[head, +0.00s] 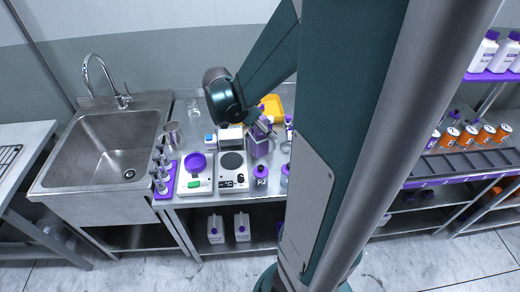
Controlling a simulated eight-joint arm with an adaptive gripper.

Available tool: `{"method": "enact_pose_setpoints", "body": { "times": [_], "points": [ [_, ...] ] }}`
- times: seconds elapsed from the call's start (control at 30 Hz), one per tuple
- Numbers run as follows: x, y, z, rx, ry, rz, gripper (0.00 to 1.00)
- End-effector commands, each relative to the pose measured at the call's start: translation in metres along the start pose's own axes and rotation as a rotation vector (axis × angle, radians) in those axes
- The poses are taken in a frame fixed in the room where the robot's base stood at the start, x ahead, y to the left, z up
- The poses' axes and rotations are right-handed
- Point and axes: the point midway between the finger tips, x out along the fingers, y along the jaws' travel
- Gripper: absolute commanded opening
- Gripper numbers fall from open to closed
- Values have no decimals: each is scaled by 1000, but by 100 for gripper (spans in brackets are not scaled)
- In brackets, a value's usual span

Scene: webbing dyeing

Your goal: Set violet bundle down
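My gripper (265,127) is small in the head view, over the steel bench behind the hotplate. Its fingers overlap a violet item (259,146), which may be the violet bundle or a container of violet liquid; I cannot tell which. I cannot see whether the fingers hold it or whether it rests on the bench. A violet bowl (195,162) sits on the white scale (194,184), left of the gripper. No other clear bundle shows.
A hotplate (232,181) stands beside the scale. Violet-capped bottles (261,176) stand at the front right. A violet rack (167,181) of bottles, a steel cup (172,135) and the sink (110,150) are left.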

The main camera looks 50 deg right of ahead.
Motion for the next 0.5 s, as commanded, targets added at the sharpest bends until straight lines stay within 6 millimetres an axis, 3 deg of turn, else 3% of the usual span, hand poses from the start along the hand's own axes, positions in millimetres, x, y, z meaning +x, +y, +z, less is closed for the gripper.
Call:
{"method": "enact_pose_setpoints", "body": {
  "times": [0.3,0.5],
  "points": [
    [31,0,20,0,0,0,24],
    [37,0,24,0,0,0,24]
  ]
}}
